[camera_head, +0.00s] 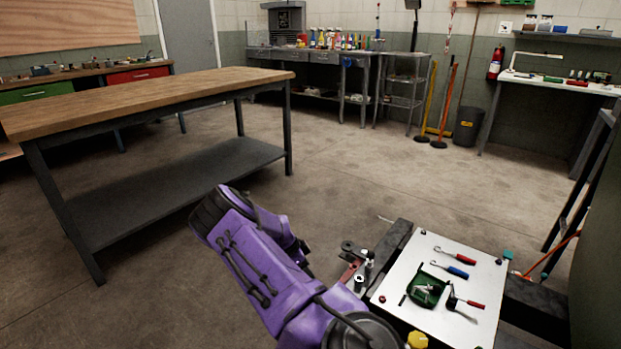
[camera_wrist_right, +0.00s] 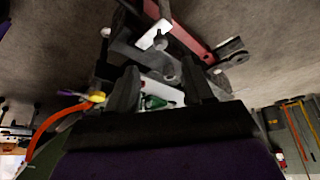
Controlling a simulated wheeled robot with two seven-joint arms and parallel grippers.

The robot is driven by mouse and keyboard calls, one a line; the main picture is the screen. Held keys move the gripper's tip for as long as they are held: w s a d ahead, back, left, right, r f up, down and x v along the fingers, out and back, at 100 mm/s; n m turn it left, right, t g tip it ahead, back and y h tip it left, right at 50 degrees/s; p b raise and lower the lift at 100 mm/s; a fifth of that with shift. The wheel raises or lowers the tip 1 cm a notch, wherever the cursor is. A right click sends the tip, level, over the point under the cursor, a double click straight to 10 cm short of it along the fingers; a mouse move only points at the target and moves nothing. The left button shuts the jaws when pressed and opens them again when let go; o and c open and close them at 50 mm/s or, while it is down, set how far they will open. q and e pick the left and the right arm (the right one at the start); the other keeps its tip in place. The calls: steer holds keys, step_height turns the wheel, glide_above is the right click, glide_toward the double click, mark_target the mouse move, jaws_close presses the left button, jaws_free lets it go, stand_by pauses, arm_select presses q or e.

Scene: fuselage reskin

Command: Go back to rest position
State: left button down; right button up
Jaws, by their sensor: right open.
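My right arm, purple with dark joints, rises from the bottom centre of the head view. I cannot clearly pick out its fingertips there. In the right wrist view my right gripper (camera_wrist_right: 163,88) shows two dark fingers standing apart, with no object held between them. A white tray surface with a green item (camera_wrist_right: 155,102) shows beyond the gap. My left gripper is not in view.
A red bar (camera_wrist_right: 185,35) is close to the gripper in the wrist view. A wooden workbench (camera_head: 150,97) stands left. Open floor lies between the benches.

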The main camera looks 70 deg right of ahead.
stand_by(0.7)
steer(key=w+a+f+n+t+h, duration=0.2)
steer(key=a+f+n+t+h, duration=0.4)
steer(key=a+n, duration=0.65)
steer(key=s+a+n+y, duration=0.2)
steer(key=a+n, duration=0.2)
steer(key=a, duration=0.5)
steer(key=s+a+f+n+t+y, duration=0.1)
steer(key=s+a+n+y, duration=0.15)
steer(key=a, duration=0.65)
steer(key=s+a+n+y, duration=0.15)
steer(key=a+n, duration=0.25)
steer(key=a, duration=0.5)
step_height(320, 180, up, 18)
steer(key=d+p, duration=0.1)
steer(key=p, duration=1.7)
steer(key=shift+s+r+h+p, duration=0.2)
steer(key=shift+s+h+p, duration=0.05)
steer(key=shift+h+p, duration=0.15)
